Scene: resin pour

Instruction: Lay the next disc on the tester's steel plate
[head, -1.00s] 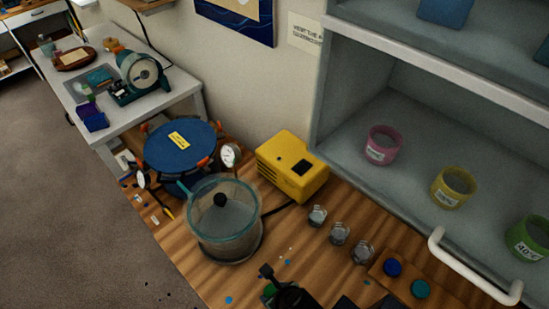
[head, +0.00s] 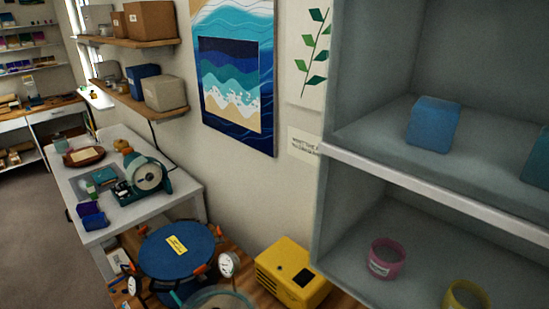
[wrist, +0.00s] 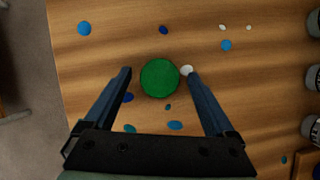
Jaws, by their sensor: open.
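A green disc (wrist: 160,78) lies on the wooden bench in the wrist view. My gripper (wrist: 158,73) is open, with one finger on each side of the disc and gaps between fingers and disc. A small white spot shows by the right fingertip. I cannot tell how high the fingers are above the bench. In the head view my gripper and the disc are out of frame. A teal machine with a round pale face (head: 148,174) stands on the white table; I cannot tell whether it is the tester. I cannot make out a steel plate.
Several blue and pale spots dot the bench (wrist: 85,150). Glass cups (wrist: 313,78) line its right edge in the wrist view. The head view shows a blue-lidded pot (head: 177,250), a yellow box (head: 292,274) and a grey cabinet (head: 385,160) with a pink cup (head: 386,262).

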